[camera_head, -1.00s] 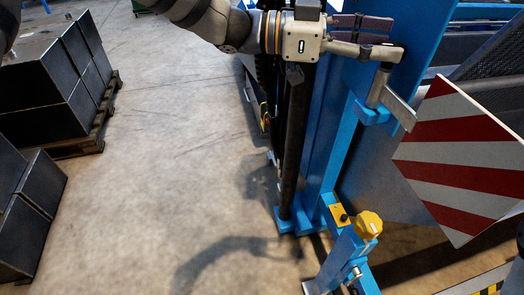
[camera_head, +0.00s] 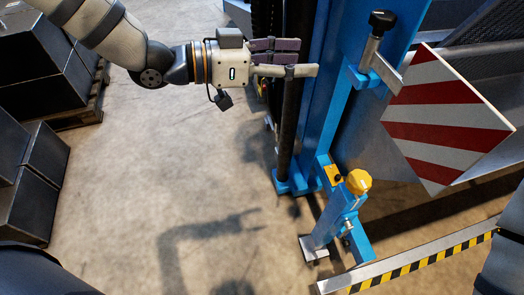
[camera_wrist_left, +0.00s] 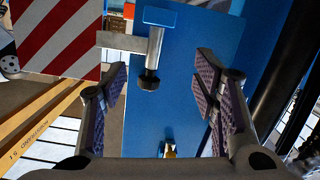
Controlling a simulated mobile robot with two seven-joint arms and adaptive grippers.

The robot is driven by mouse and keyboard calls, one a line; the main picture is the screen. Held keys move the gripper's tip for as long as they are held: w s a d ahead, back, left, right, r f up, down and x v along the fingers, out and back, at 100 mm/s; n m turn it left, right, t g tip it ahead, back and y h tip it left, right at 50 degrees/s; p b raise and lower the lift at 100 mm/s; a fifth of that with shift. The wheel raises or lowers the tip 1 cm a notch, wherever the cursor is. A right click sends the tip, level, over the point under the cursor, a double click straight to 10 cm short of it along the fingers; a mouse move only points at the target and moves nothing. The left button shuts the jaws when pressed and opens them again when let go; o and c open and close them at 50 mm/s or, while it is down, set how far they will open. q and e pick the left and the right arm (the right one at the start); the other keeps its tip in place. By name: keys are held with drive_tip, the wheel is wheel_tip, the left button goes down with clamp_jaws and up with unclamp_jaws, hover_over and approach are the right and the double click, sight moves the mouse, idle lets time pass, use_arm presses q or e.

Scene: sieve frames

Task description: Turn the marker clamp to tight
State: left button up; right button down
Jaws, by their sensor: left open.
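The marker clamp (camera_head: 375,48) stands on the blue post, with a black knob on a metal stem in a blue bracket. A flat metal bar runs from it to the red-and-white striped marker board (camera_head: 440,118). My left gripper (camera_head: 306,57) is open and empty, left of the clamp and apart from it. In the left wrist view the clamp's black knob (camera_wrist_left: 149,83) shows between the two spread fingers. The board (camera_wrist_left: 60,35) is at the upper left there. Whether the clamp is tight cannot be told. My right gripper is not in view.
A yellow knob (camera_head: 358,182) sits on a lower blue stand. A dark vertical column (camera_head: 292,100) stands by the blue post (camera_head: 322,115). A black-and-yellow striped rail (camera_head: 420,262) lies at lower right. Dark boxes (camera_head: 30,75) are at left; the floor between is clear.

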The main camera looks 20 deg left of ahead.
use_arm(q)
drive_tip(key=s+a+f+n+g+y, duration=0.1)
drive_tip(key=s+f+n+y, duration=0.1)
drive_tip(key=f, duration=0.7)
drive_tip(key=s+a+f+n+g+y, duration=0.1)
drive_tip(key=s+f+n+g+y, duration=0.1)
drive_tip(key=s+f, duration=0.5)
wheel_tip(320, 180, down, 3)
drive_tip(key=shift+f+n+y, duration=0.1)
drive_tip(key=shift+n+y, duration=0.7)
drive_tip(key=shift+y, duration=0.1)
drive_tip(key=shift+s, duration=0.1)
